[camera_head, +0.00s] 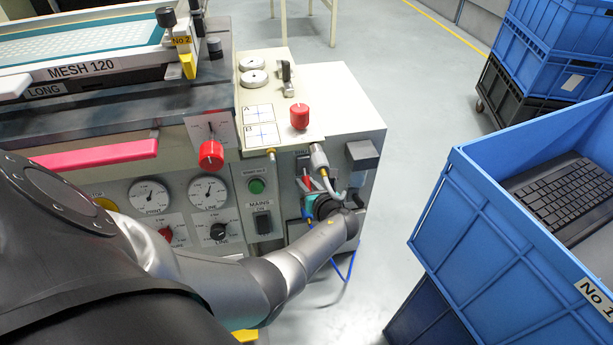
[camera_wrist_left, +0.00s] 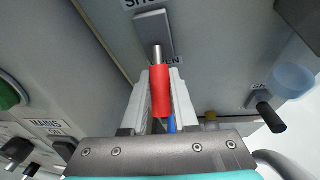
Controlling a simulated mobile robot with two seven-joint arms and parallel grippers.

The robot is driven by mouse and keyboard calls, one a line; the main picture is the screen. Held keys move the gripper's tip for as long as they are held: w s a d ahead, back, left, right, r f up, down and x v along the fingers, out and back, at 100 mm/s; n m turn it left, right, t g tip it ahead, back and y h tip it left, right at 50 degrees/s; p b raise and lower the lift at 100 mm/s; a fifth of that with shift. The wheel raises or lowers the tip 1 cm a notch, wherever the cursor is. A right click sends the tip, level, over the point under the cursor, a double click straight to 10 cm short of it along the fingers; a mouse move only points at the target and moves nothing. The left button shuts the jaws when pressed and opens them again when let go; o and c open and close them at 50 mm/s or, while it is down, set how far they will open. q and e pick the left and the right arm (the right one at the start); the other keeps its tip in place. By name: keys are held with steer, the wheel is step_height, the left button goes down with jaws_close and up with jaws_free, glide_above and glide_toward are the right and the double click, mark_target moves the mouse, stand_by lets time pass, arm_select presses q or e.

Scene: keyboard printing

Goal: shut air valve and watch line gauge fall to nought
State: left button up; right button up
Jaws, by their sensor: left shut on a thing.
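The air valve is a small lever with a red sleeve (camera_wrist_left: 160,90) on the machine's side panel. In the wrist view its metal stem meets a grey plate (camera_wrist_left: 153,32), with a partly covered label reading "…EN" beside it and a cut-off "SH…" label above. My left gripper (camera_wrist_left: 159,98) has a finger on each side of the red sleeve and is shut on it. In the head view the red lever (camera_head: 307,181) shows just above my gripper. The line gauge (camera_head: 208,192) is a round white dial on the front panel; its reading is too small to tell. My right gripper is out of view.
The print gauge (camera_head: 149,196), line knob (camera_head: 218,231), green button (camera_head: 256,186) and mains switch (camera_head: 263,222) are left of my wrist. A blue hose (camera_head: 349,268) hangs below. A blue crate (camera_head: 490,235) with keyboards stands right, across clear floor (camera_head: 400,120).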

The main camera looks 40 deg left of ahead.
arm_select(q)
jaws_close()
stand_by(0.9)
steer(key=shift+r+p, duration=0.1)
steer(key=shift+p, duration=0.2)
steer(key=h+p, duration=0.1)
steer(key=p, duration=0.1)
steer(key=r+g+h+p, duration=0.1)
steer(key=p, duration=0.2)
steer(key=shift+s+d, duration=0.15)
steer(key=shift+s, duration=0.05)
steer(key=shift+g+p, duration=0.3)
steer(key=shift+p, duration=0.2)
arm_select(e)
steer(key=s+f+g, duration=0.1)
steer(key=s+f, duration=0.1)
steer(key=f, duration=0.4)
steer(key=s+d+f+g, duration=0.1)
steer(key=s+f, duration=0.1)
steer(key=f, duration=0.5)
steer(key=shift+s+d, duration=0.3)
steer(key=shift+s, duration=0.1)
arm_select(q)
steer(key=o, duration=0.7)
jaws_free()
